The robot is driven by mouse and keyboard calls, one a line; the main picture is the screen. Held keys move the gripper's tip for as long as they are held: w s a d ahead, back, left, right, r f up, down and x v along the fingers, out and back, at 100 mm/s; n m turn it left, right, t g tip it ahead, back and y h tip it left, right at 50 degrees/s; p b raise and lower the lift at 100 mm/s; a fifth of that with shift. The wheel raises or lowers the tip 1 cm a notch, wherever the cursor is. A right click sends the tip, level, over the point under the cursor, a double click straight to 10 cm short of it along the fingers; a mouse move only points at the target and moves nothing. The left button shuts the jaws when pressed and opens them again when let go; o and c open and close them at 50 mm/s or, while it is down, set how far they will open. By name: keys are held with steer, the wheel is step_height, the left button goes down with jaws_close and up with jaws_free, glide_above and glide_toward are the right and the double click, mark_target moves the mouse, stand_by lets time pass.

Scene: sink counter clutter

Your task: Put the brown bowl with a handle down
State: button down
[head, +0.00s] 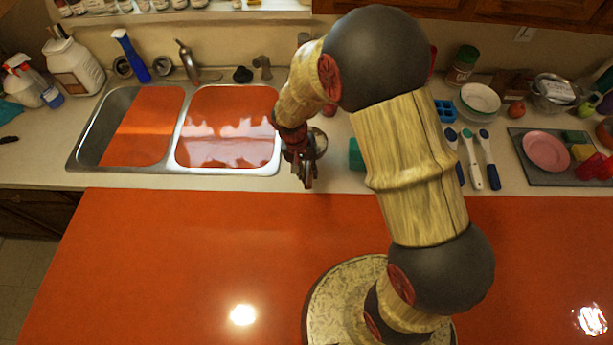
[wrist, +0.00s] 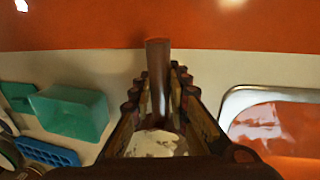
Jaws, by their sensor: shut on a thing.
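My gripper (head: 306,176) is over the counter strip just right of the sink, fingers pointing down. In the wrist view my gripper (wrist: 158,92) is shut on the brown handle (wrist: 157,70) of the bowl, which stands up between the two finger rows. The bowl (head: 319,143) shows only in part beside my gripper in the head view, as a dim rounded shape. A pale patch shows below the handle in the wrist view; most of the bowl is hidden there. I cannot tell whether the bowl touches the counter.
The double sink (head: 172,168) is close on the left. A dark board (head: 553,178) holds a pink plate (head: 546,150). A faucet (head: 186,62) stands behind the sink.

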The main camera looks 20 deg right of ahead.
steer(key=shift+w+a+f, duration=0.1)
steer(key=shift+w+f, duration=0.55)
steer(key=shift+f, duration=1.6)
steer(key=shift+f, duration=0.1)
steer(key=shift+f, duration=0.15)
steer(key=c, duration=1.8)
jaws_free()
steer(key=shift+o, duration=0.4)
steer(key=shift+r, duration=0.2)
